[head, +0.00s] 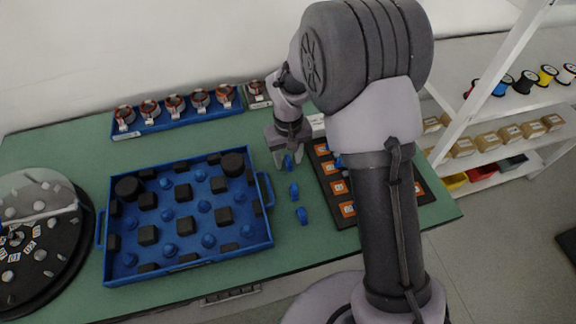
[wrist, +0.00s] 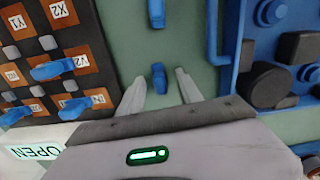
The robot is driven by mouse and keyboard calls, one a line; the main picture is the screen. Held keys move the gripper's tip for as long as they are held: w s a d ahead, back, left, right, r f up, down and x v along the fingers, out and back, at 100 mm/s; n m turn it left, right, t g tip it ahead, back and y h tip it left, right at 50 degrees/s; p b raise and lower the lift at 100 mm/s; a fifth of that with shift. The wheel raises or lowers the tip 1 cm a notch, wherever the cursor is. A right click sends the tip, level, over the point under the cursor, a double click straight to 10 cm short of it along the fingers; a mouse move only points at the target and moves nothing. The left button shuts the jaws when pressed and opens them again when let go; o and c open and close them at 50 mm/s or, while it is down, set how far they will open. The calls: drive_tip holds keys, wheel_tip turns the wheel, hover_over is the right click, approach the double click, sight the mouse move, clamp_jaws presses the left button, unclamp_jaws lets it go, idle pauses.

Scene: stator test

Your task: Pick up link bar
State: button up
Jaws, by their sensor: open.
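Small blue link bars lie in a loose row on the green table. The nearest one to my gripper (head: 289,164) shows between the fingers in the wrist view as a blue link bar (wrist: 159,79). A second link bar (head: 294,190) also shows in the wrist view (wrist: 156,13), beyond the fingertips. A third link bar (head: 302,215) lies nearer the table's front edge. My gripper (wrist: 160,76) is open, pointing down, with one finger on each side of the nearest bar and a gap on both sides. I cannot tell its exact height above the table.
A blue tray (head: 268,222) with black and blue parts stands left of the bars; its handle (wrist: 214,35) is close to my gripper. A dark board (head: 333,193) with orange labelled squares and blue bars lies right. A blue rack (head: 152,127) of coils is behind.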

drive_tip(key=shift+r, duration=0.1)
drive_tip(key=shift+c, duration=0.4)
clamp_jaws()
